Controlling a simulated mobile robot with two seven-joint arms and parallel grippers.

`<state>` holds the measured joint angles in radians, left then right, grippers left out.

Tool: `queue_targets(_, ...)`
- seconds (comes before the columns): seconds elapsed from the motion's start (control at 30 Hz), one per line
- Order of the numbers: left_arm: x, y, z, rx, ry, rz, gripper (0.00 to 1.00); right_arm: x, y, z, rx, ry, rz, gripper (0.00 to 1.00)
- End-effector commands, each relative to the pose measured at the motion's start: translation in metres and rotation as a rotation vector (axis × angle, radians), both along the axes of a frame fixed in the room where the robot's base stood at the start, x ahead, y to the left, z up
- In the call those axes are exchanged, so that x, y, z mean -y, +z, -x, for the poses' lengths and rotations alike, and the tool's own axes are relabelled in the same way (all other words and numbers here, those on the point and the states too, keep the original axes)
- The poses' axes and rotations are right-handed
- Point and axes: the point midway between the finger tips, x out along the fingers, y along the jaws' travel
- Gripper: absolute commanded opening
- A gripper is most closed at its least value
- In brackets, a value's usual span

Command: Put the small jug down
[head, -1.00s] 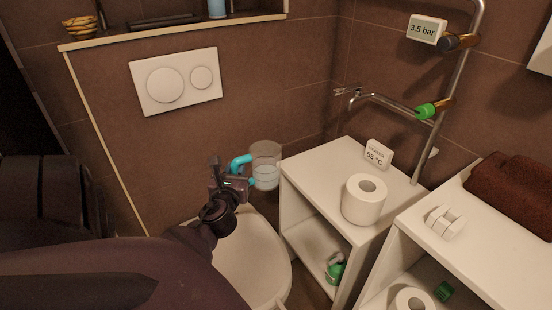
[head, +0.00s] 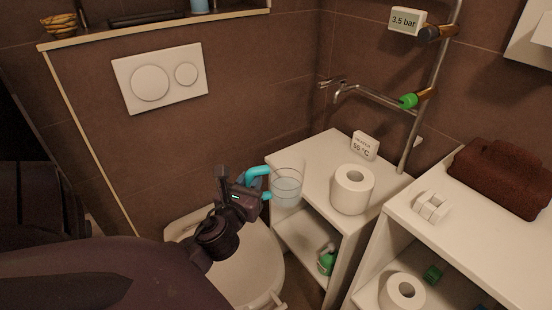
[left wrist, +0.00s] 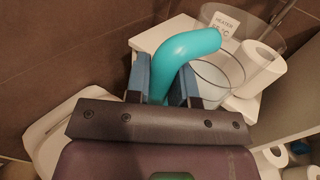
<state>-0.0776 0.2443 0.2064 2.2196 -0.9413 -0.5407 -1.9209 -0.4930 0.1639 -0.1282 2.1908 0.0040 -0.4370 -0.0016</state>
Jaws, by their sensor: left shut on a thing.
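The small jug (head: 287,188) is clear with a turquoise handle (head: 257,173) and appears to hold some clear liquid. My left gripper (head: 251,188) is shut on the handle, with the jug to its right. In the head view the jug overlaps the left edge of the white cabinet top (head: 318,166); I cannot tell whether it touches it. In the left wrist view the handle (left wrist: 186,52) stands between the blue fingers (left wrist: 162,85), and the clear jug wall (left wrist: 236,66) shows behind it. My right gripper is not in view.
A toilet roll (head: 352,190) and a heater display (head: 364,146) stand on the cabinet top, with bare surface left of them. The toilet (head: 245,272) is below the gripper. A second white shelf (head: 455,235) is at right.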

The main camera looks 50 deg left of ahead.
Motion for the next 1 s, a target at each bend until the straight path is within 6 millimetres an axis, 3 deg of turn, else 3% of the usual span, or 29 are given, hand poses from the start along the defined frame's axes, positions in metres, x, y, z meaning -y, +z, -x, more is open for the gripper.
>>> queue_targets(0.3, 0.118, 0.032, -0.014, 0.007, -0.271, 0.0, 0.0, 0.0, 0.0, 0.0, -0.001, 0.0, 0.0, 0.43)
queue_targets(0.5, 0.175, 0.045, -0.021, 0.007, -0.401, 0.0, 0.0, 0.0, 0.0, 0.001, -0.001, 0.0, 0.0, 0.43)
queue_targets(0.7, 0.213, 0.055, -0.025, 0.007, -0.487, 0.0, 0.0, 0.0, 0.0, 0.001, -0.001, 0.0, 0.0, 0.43)
queue_targets(1.0, 0.24, 0.061, -0.028, 0.002, -0.546, 0.003, 0.0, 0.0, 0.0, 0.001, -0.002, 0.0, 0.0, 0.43)
